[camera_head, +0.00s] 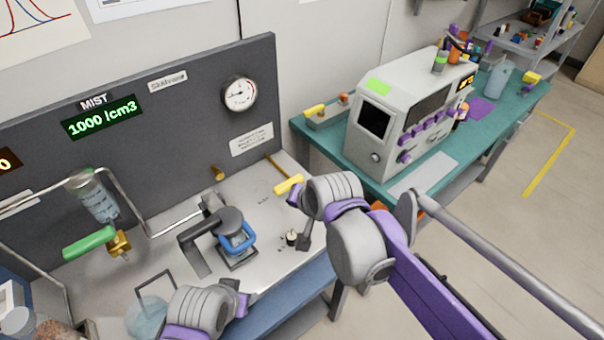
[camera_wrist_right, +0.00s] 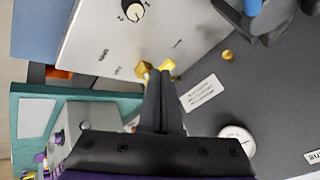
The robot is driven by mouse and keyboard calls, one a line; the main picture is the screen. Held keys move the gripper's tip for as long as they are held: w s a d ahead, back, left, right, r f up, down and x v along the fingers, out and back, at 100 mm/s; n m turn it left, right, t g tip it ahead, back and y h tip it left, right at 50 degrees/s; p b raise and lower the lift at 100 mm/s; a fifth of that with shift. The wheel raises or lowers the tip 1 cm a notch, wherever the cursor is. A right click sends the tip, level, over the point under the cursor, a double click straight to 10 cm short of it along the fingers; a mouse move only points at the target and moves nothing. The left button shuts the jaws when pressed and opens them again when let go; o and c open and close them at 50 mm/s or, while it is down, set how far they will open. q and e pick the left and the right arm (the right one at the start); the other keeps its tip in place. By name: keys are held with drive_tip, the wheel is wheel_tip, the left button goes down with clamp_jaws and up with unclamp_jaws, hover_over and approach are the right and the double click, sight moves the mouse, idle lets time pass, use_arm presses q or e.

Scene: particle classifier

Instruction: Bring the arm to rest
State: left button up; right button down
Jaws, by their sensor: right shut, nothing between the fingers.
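My right arm reaches in from the lower right in the head view, over the bench's right end. My right gripper (camera_wrist_right: 162,76) is shut and empty in the wrist view. Its dark fingertips appear close to a yellow handle (camera_wrist_right: 167,65); whether they touch, I cannot tell. In the head view the yellow handle (camera_head: 288,185) shows just left of the right wrist, and the fingers are mostly hidden. My left arm (camera_head: 200,310) shows at the bottom of the head view. Its finger opening cannot be made out.
The bench top (camera_head: 170,265) carries a black fixture with a blue ring (camera_head: 236,243), a black knob (camera_head: 291,237), a glass jar (camera_head: 93,197) and a green handle (camera_head: 89,243). A grey panel (camera_head: 190,125) stands behind. A white instrument (camera_head: 405,125) sits on the teal table (camera_head: 480,125).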

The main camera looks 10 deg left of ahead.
drive_tip(key=shift+d, duration=0.1)
use_arm(q)
drive_tip(key=shift+w+r+p, duration=0.15)
drive_tip(key=shift+r+p, duration=0.35)
drive_tip(key=shift+r, duration=0.1)
drive_tip(key=shift+w+r+p, duration=0.15)
drive_tip(key=shift+r+p, duration=0.35)
drive_tip(key=shift+r, duration=0.05)
drive_tip(key=shift+w+r+p, duration=0.1)
drive_tip(key=shift+r+p, duration=0.4)
drive_tip(key=shift+r, duration=0.2)
drive_tip(key=shift+w+r+p, duration=0.2)
drive_tip(key=shift+r+p, duration=0.2)
drive_tip(key=shift+s+a, duration=0.1)
use_arm(e)
drive_tip(key=s+d+f+n+h, duration=0.1)
drive_tip(key=s+d+f+h, duration=0.1)
drive_tip(key=s+d, duration=0.6)
drive_tip(key=s+d+f+n+h, duration=0.1)
drive_tip(key=s+d, duration=0.8)
drive_tip(key=d, duration=0.9)
wheel_tip(320, 180, down, 3)
drive_tip(key=shift+s+r+g+h, duration=0.1)
drive_tip(key=shift+s+g+h, duration=0.2)
drive_tip(key=shift+h, duration=0.4)
